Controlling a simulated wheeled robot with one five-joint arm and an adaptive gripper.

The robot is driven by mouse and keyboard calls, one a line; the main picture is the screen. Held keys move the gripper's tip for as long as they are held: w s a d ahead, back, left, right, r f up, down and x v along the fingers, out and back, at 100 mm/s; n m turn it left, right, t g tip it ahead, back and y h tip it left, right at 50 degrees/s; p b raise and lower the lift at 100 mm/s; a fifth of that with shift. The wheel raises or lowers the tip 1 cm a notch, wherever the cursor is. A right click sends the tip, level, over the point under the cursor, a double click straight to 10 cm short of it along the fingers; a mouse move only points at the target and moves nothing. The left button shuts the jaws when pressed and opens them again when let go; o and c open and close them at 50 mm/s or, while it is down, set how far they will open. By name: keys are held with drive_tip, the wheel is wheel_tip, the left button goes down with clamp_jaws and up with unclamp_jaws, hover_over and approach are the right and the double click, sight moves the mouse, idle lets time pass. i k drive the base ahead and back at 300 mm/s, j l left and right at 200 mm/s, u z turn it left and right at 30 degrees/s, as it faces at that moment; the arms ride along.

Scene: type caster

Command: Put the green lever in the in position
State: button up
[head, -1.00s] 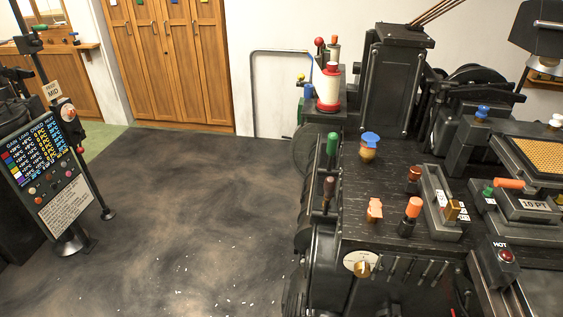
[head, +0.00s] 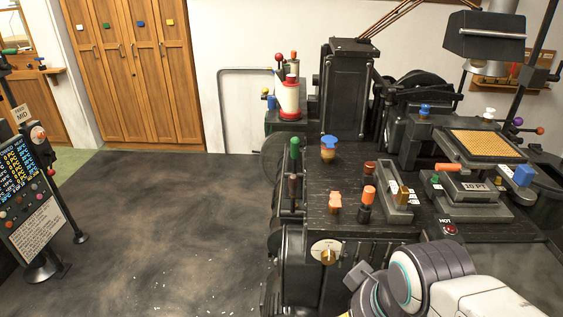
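An upright lever with a green handle (head: 295,148) stands on the left side of the black machine (head: 325,190). A brown-handled lever (head: 293,186) stands just below it in the picture. A smaller green knob (head: 435,181) sits further right, near an orange handle. My arm reaches in from the bottom right, in front of the machine. The grey part at its left end, perhaps my gripper (head: 364,284), is low in the picture, well below and right of the green lever and apart from it. Its fingers cannot be made out.
Orange and brown knobs (head: 368,193) and a blue-topped jar (head: 328,150) stand on the machine's top. A red lamp marked HOT (head: 450,229) is near my arm. A sign stand (head: 40,245) is at left. Dark floor (head: 170,230) left of the machine is mostly clear.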

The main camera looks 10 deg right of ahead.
sight(294, 141)
drive_tip(key=i+j, duration=0.3)
drive_tip(key=i, duration=0.15)
drive_tip(key=i+j, duration=0.3)
drive_tip(key=i, duration=0.15)
